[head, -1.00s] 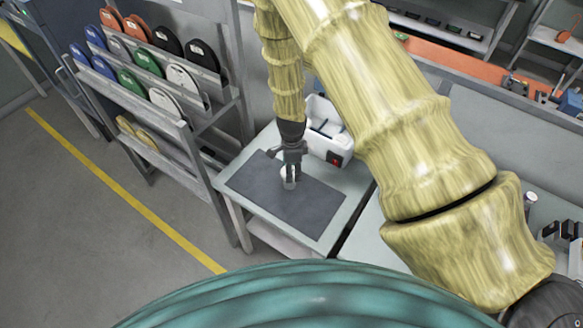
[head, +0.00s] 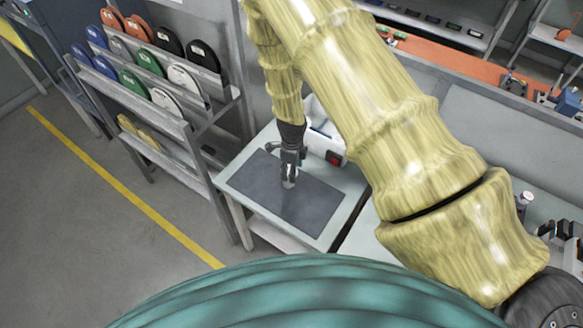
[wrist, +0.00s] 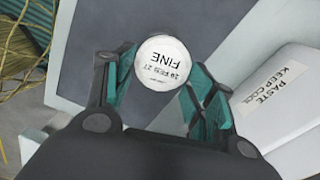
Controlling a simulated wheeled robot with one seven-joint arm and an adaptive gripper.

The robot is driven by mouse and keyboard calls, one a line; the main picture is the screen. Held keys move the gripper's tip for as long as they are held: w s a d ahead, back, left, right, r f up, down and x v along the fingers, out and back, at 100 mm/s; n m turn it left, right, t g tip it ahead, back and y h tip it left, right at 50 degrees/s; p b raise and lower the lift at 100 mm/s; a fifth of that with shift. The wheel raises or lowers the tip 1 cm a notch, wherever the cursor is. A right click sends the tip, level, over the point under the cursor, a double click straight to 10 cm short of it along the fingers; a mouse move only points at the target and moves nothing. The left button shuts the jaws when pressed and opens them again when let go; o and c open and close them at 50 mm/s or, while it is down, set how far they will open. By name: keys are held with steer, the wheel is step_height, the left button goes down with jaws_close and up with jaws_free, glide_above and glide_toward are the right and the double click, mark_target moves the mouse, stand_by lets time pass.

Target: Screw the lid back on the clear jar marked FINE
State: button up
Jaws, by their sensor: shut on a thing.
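In the wrist view a round white lid (wrist: 163,60), with FINE and smaller print upside down on its top, sits between the two fingers of my gripper (wrist: 163,78). The gripper is shut on the lid. In the head view my gripper (head: 289,173) points down over the dark mat on the table. The clear jar (head: 288,183) stands upright on the mat below the fingers, small and mostly hidden. I cannot tell how the lid's threads sit on the jar.
A white box (wrist: 275,95) marked PASTE KEEP COOL stands beside the gripper; in the head view the box (head: 327,142) is at the mat's back edge. The dark mat (head: 310,205) is otherwise clear. A rack of coloured spools (head: 150,65) stands to the left.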

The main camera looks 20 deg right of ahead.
steer(key=shift+s+m+p, duration=0.1)
steer(key=shift+m+p, duration=0.45)
steer(key=shift+m, duration=0.95)
steer(key=shift+a+r+m+p, duration=0.1)
steer(key=shift+r+m+p, duration=0.05)
steer(key=shift+m+p, duration=0.45)
steer(key=shift+s+a+m, duration=0.1)
steer(key=shift+m, duration=1.3)
steer(key=o, duration=0.9)
steer(key=shift+c, duration=1.2)
